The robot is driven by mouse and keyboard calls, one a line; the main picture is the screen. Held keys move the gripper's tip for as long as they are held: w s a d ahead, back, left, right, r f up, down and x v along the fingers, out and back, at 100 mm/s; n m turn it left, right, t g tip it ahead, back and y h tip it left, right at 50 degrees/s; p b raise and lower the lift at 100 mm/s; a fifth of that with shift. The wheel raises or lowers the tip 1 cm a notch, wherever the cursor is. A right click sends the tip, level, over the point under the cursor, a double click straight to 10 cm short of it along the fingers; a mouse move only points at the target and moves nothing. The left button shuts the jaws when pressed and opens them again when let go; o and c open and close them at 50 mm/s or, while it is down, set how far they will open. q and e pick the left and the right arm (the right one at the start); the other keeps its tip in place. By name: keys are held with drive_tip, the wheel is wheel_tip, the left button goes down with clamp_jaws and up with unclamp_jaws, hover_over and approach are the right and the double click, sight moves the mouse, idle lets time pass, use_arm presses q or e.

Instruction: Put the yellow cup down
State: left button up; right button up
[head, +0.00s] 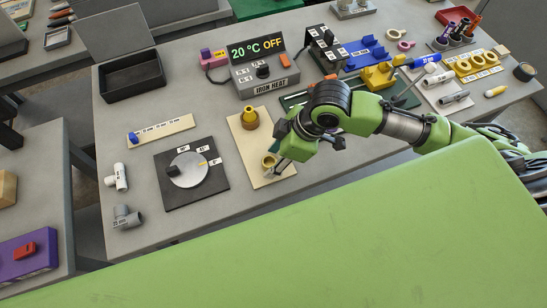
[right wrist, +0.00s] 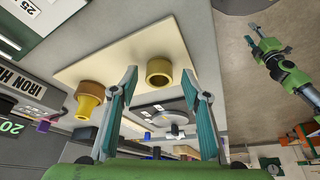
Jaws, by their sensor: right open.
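The yellow cup (head: 268,160) stands on the front part of a cream board (head: 240,135). It also shows in the right wrist view (right wrist: 159,71) as a short, hollow ring-like cup against the board. My right gripper (head: 277,167) is at the cup, partly covering it in the head view. In the right wrist view its two fingers (right wrist: 163,88) are spread apart, with the cup seen between them and no finger visibly pressing on it. My left gripper (right wrist: 268,47) seems to show at the right of the right wrist view, away from the board, too small to judge.
A stepped yellow piece (head: 250,118) stands at the back of the same board. A black dial plate (head: 215,198) lies just left of the board, and the iron heat box (head: 265,80) stands behind it. Grey table shows between the board and the front edge.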

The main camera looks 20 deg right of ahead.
drive_tip(key=v, duration=1.1)
drive_tip(key=shift+r, duration=0.3)
drive_tip(key=shift+d, duration=0.1)
